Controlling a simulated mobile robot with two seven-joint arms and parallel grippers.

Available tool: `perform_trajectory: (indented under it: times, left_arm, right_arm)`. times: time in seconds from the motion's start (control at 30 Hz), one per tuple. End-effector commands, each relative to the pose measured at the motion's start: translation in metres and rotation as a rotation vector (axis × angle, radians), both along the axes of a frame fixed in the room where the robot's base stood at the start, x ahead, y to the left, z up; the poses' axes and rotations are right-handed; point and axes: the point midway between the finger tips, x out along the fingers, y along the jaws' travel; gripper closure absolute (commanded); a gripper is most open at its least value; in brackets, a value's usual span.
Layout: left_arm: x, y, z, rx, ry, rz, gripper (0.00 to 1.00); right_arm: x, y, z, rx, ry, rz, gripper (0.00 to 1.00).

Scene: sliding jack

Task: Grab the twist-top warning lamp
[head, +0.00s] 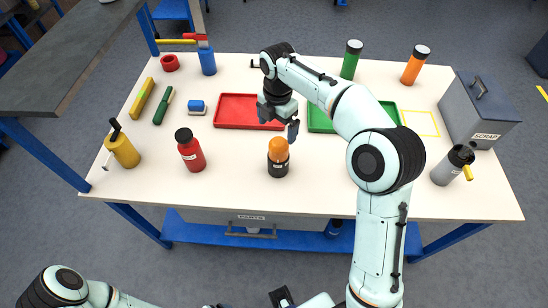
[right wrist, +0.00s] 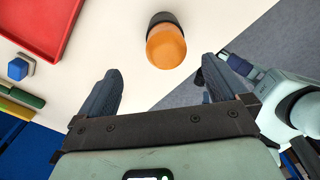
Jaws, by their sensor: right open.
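The warning lamp (head: 278,157) has an orange dome on a black base and stands upright on the white table near its front middle. In the right wrist view the lamp (right wrist: 166,45) lies ahead of my right gripper, about midway between the lines of its fingers and beyond their tips. My right gripper (head: 278,120) is open and empty, just behind the lamp in the head view. In the right wrist view its two dark fingers (right wrist: 168,80) are spread wide. My left arm shows at the lower left of the head view, but its gripper cannot be made out.
A red bottle (head: 191,152) stands left of the lamp, and a yellow can (head: 122,150) farther left. A red tray (head: 233,111) and green tray (head: 320,121) lie behind. A grey scrap box (head: 478,112) and grey bottle (head: 452,166) are at right. The front strip beside the lamp is clear.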

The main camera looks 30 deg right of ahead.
Motion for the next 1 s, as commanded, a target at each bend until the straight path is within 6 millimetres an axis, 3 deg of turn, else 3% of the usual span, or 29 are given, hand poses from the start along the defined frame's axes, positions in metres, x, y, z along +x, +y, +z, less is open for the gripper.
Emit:
perform_trajectory:
  times: [0.03,0.2,0.47,0.7,1.0]
  left_arm:
    - [-0.003,0.000,-0.005,0.000,0.004,0.001,0.00]
    - [-0.006,0.000,-0.011,0.000,0.007,0.001,0.00]
    - [-0.007,0.000,-0.014,0.000,0.008,0.001,0.00]
    - [-0.009,0.000,-0.021,0.000,0.010,0.000,0.00]
    - [-0.009,0.000,-0.021,0.000,0.010,0.000,0.00]
  right_arm:
    - [-0.001,0.000,-0.015,-0.001,0.005,-0.001,0.00]
    - [-0.001,0.000,-0.044,0.000,0.004,-0.002,0.00]
    - [-0.002,-0.001,-0.064,0.001,0.001,-0.002,0.00]
    - [-0.007,-0.001,-0.099,0.001,0.004,-0.002,0.00]
    - [-0.006,-0.001,-0.109,0.001,-0.001,-0.003,0.00]
